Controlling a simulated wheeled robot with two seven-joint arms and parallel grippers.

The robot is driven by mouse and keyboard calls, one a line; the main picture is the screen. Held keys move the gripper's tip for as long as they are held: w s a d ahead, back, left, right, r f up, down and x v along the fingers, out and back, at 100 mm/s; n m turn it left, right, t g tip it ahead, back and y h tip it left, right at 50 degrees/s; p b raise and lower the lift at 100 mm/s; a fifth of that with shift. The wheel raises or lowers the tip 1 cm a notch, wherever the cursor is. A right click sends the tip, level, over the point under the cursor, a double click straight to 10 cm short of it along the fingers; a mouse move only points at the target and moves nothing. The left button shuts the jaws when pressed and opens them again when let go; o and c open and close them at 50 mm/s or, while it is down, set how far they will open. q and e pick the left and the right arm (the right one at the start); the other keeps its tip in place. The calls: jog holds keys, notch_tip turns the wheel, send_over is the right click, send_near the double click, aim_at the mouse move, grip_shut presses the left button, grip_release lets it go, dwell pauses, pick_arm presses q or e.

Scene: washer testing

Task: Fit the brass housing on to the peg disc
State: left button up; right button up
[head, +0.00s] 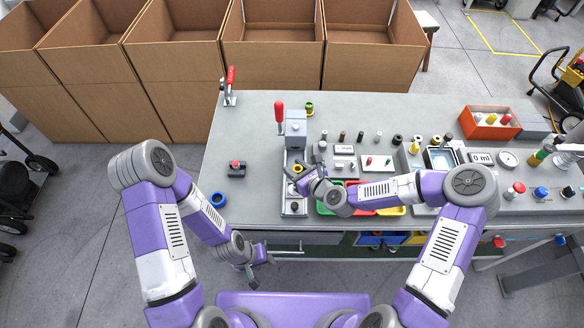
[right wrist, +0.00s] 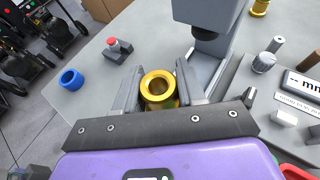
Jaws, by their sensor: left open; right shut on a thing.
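The brass housing (right wrist: 158,88) is a gold ring-like cup with an open bore, seen from above in the right wrist view. It also shows in the head view (head: 297,168). My right gripper (right wrist: 160,92) is shut on it, one finger on each side, over the grey fixture below the press (head: 295,130). I cannot make out the peg disc for certain; what lies under the housing is hidden. My left gripper (head: 250,271) is open and empty, low in front of the table's front edge.
A red-handled clamp (head: 230,90) stands at the back left. A red button box (head: 236,169) and a blue ring (head: 218,199) lie left of the fixture. Colored bins (head: 393,211) and several small parts lie right of it. The table's left part is mostly clear.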

jog(key=shift+s+a+f+y, duration=0.3)
jog(key=shift+a+f, duration=0.1)
jog(key=shift+a, duration=0.1)
jog(key=b, duration=0.3)
send_over(292, 187)
jog(key=shift+f, duration=2.05)
jog(key=shift+s+d, duration=0.1)
jog(key=shift+d, duration=0.05)
jog(key=shift+f+b, duration=0.25)
jog(key=shift+b, duration=0.15)
jog(key=shift+f+b, duration=0.7)
jog(key=shift+f, duration=0.1)
jog(key=shift+f+n+g+y+b, duration=0.25)
jog(key=shift+n+g+y+b, duration=0.25)
jog(key=shift+n, duration=0.4)
jog(key=shift+s, duration=0.1)
